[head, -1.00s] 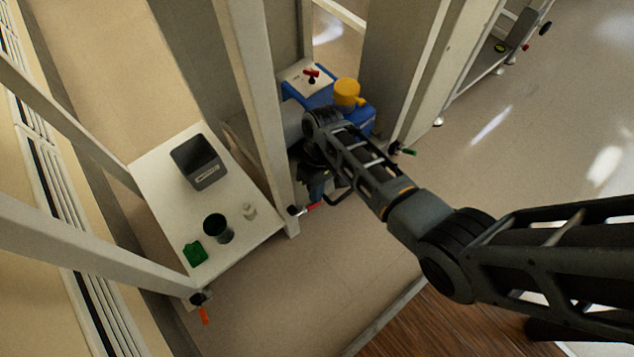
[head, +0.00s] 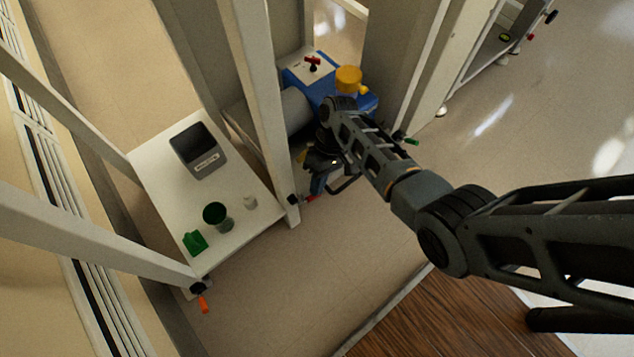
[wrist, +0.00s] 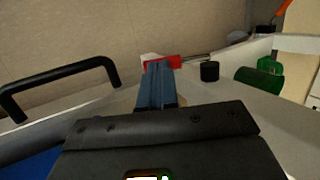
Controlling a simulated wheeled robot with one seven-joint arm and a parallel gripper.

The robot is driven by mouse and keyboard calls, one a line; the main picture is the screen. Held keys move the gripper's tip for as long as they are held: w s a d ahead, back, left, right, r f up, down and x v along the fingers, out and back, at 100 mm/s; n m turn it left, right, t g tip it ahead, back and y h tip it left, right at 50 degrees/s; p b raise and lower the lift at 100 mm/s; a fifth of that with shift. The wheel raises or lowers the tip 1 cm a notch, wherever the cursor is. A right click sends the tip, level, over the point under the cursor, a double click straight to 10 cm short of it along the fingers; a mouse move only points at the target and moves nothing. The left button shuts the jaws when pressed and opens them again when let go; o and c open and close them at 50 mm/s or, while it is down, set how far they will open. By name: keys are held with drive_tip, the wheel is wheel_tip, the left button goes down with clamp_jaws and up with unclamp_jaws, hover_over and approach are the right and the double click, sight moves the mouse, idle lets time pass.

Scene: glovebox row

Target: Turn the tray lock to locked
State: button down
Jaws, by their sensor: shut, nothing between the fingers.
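A lever with a red grip (head: 310,198) and a black hub sits at the foot of the near right post of the white shelf frame. I cannot read any marking that names it as the tray lock or shows its position. My gripper (head: 318,192) is low beside this lever, just above and right of the grip. In the wrist view my blue-grey fingers (wrist: 157,72) are together and empty, with the red grip (wrist: 165,62) just beyond their tips. I cannot tell whether they touch it. The fingers hide part of the lever.
The white shelf (head: 165,190) holds a grey bin (head: 205,163), a dark green cup (head: 215,214), a green block (head: 194,242) and a small pale cylinder (head: 250,202). An orange lever (head: 203,303) is on the left post. A blue unit (head: 300,75) stands behind my arm.

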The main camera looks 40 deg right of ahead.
drive_tip(key=shift+f+y+b, duration=0.35)
drive_tip(key=shift+f+y, duration=0.25)
drive_tip(key=shift+y, duration=0.1)
drive_tip(key=shift+a+f, duration=0.1)
drive_tip(key=shift+f, duration=0.65)
drive_tip(key=shift+r, duration=0.1)
